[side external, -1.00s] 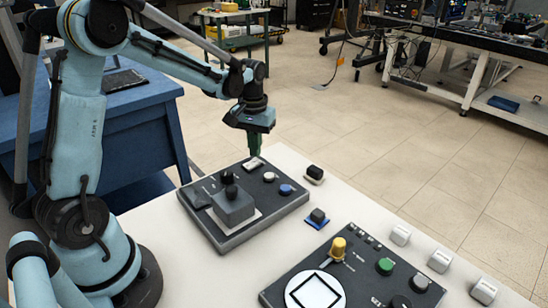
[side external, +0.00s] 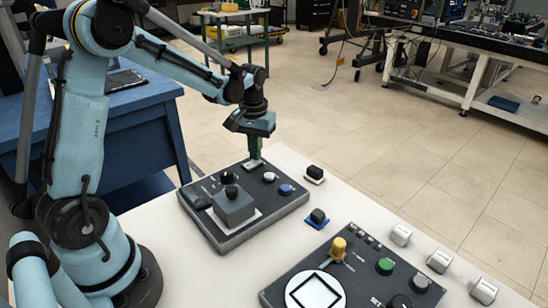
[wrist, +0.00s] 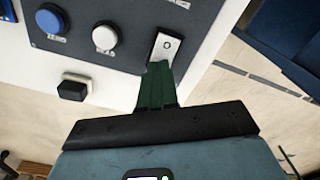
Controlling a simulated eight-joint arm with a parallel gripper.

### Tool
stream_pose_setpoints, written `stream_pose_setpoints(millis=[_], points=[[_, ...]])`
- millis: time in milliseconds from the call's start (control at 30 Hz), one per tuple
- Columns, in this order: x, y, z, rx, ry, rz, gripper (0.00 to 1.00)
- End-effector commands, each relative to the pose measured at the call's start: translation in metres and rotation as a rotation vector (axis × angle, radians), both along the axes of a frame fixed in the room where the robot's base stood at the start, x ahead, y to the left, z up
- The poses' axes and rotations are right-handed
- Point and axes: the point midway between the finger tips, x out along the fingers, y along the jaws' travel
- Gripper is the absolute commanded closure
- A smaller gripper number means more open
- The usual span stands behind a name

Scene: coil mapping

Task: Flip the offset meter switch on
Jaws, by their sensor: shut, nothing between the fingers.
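No label naming the switch is readable.
A white button (side external: 269,177), a blue button (side external: 286,189) and a black knob (side external: 227,177) are on the same box. A black block (side external: 315,172) and another on a blue base (side external: 317,217) stand to its right. A second panel (side external: 370,278) lies in front.

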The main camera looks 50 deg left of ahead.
Motion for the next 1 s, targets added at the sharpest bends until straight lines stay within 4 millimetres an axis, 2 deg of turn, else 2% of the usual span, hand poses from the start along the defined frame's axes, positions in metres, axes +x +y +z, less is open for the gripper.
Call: stream_pose_setpoints(millis=[567,1000], points=[[0.000,0.000,-0.006,0.000,0.000,0.000,1.00],[0.000,0.000,0.022,0.000,0.000,0.000,1.00]])
